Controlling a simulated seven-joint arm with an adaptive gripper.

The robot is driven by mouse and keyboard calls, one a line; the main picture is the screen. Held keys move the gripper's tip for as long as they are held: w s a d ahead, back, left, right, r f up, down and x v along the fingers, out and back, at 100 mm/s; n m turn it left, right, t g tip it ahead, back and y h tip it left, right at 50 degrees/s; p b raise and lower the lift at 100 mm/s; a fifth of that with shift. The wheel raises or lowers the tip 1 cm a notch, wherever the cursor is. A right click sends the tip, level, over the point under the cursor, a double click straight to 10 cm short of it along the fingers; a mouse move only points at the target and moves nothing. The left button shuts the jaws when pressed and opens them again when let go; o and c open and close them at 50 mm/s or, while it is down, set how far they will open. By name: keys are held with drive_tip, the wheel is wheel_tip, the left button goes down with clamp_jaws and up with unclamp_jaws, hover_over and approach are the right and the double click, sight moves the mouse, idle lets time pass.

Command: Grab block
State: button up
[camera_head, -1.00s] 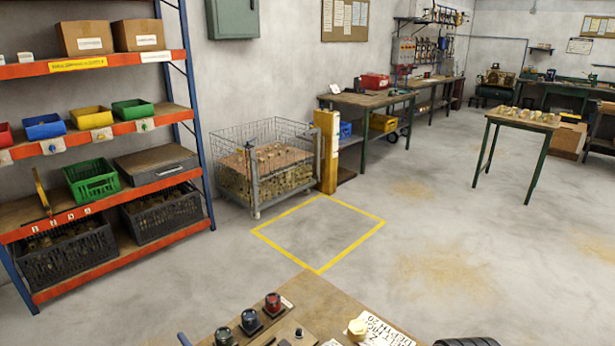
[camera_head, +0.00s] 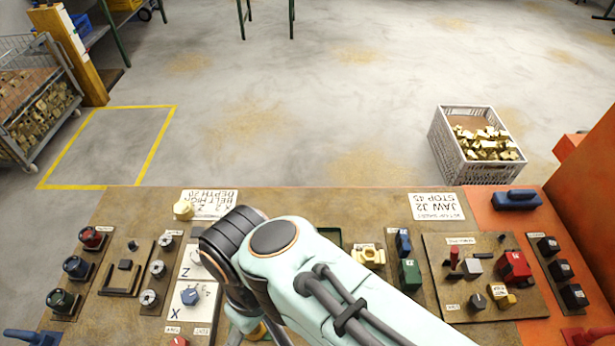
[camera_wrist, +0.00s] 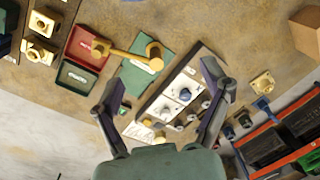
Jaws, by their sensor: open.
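The task's block cannot be told apart with certainty, as several brass pieces are in view. In the head view, one brass block (camera_head: 368,256) sits on the bench right of my arm, and another brass piece (camera_head: 183,208) lies at the bench's far left edge. The wrist view shows a brass piece (camera_wrist: 262,82) right of my gripper and a brass block (camera_wrist: 43,22) at the upper left. My gripper (camera_wrist: 163,98) is open and empty above the bench, with a white panel with blue knobs (camera_wrist: 178,95) between its fingers. My arm hides part of the bench in the head view.
A brass-coloured hammer (camera_wrist: 130,54) lies across a green mat (camera_wrist: 148,68) and an open red box (camera_wrist: 86,50). Red, blue and dark knobs (camera_head: 75,267) stand on the bench's left. A grey crate (camera_head: 478,170) of brass pieces stands beyond it. The floor behind is mostly clear.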

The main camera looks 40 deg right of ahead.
drive_tip(key=w+d+f+m+t, duration=0.2)
drive_tip(key=w+d+m+t, duration=0.25)
drive_tip(key=w+m, duration=0.65)
drive_tip(key=d+f+m+h, duration=0.2)
drive_tip(key=d+f+m, duration=0.2)
drive_tip(key=d+m, duration=0.35)
drive_tip(key=s+d+f+m+g, duration=0.1)
drive_tip(key=s+d+f+m, duration=0.2)
drive_tip(key=s, duration=0.2)
drive_tip(key=s+d+f+m+g, duration=0.2)
drive_tip(key=s+d+f+m, duration=0.1)
drive_tip(key=s+d+f, duration=0.1)
drive_tip(key=s+d+f+m+g+y, duration=0.1)
drive_tip(key=s+d+f+m, duration=0.2)
drive_tip(key=s, duration=0.3)
drive_tip(key=shift+s+d+f+m, duration=0.25)
drive_tip(key=shift+d+f+m, duration=0.15)
drive_tip(key=shift+d, duration=0.15)
drive_tip(key=shift+f, duration=3.3)
drive_tip(key=c, duration=1.3)
